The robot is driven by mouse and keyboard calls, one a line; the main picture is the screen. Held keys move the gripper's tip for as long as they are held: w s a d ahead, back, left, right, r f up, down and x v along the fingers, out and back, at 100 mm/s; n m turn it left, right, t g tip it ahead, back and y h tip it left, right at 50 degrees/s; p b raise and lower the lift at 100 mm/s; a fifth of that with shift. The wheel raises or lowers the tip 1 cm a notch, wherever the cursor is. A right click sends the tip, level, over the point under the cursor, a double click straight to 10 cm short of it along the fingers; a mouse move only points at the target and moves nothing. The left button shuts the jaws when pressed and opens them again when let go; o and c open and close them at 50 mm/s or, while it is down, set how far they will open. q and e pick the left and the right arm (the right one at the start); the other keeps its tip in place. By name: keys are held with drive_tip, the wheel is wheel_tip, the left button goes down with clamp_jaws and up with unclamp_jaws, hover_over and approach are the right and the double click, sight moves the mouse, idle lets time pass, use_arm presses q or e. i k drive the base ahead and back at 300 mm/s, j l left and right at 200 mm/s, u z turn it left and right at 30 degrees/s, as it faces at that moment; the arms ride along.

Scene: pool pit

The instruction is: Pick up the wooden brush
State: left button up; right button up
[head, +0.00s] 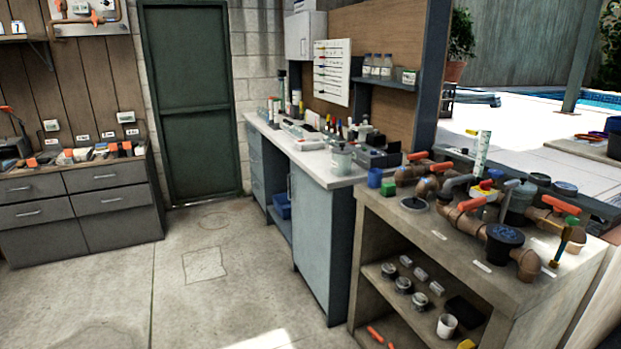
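I cannot clearly make out a wooden brush in the head view. A small upright tan-brown item (563,246) with a green top stands among the pipes at the right end of the near bench; it is too small to tell what it is. Many small items crowd the white counter (318,165) and the left drawer cabinet, and a brush among them could not be told apart. Neither of my grippers is in view.
The near workbench (385,214) at right carries brown pipes with orange-handled valves (471,204), with jars and a white cup (446,326) on its shelf. Grey drawers (84,209) stand at left beside a green door (187,100). The concrete floor (235,290) between is clear.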

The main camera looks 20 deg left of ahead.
sight(21, 164)
drive_tip(key=i+j+u, duration=0.1)
drive_tip(key=j+u, duration=0.25)
drive_tip(key=i+j+u, duration=0.2)
drive_tip(key=j+u, duration=0.2)
drive_tip(key=i+j+u, duration=0.2)
drive_tip(key=j+u, duration=0.15)
drive_tip(key=i+j+u, duration=0.25)
drive_tip(key=u, duration=0.15)
drive_tip(key=i+j+u, duration=0.25)
drive_tip(key=i+u, duration=0.15)
drive_tip(key=i+j+u, duration=0.1)
drive_tip(key=i+u, duration=0.3)
drive_tip(key=i, duration=0.15)
drive_tip(key=i+u, duration=0.1)
drive_tip(key=i, duration=1.15)
drive_tip(key=i+z, duration=0.15)
drive_tip(key=i, duration=0.35)
drive_tip(key=i+j+z, duration=0.15)
drive_tip(key=i, duration=0.3)
drive_tip(key=i+j+z, duration=0.15)
drive_tip(key=i, duration=0.35)
drive_tip(key=i+j, duration=0.1)
drive_tip(key=i, duration=0.3)
drive_tip(key=i+j, duration=0.15)
drive_tip(key=i, duration=0.25)
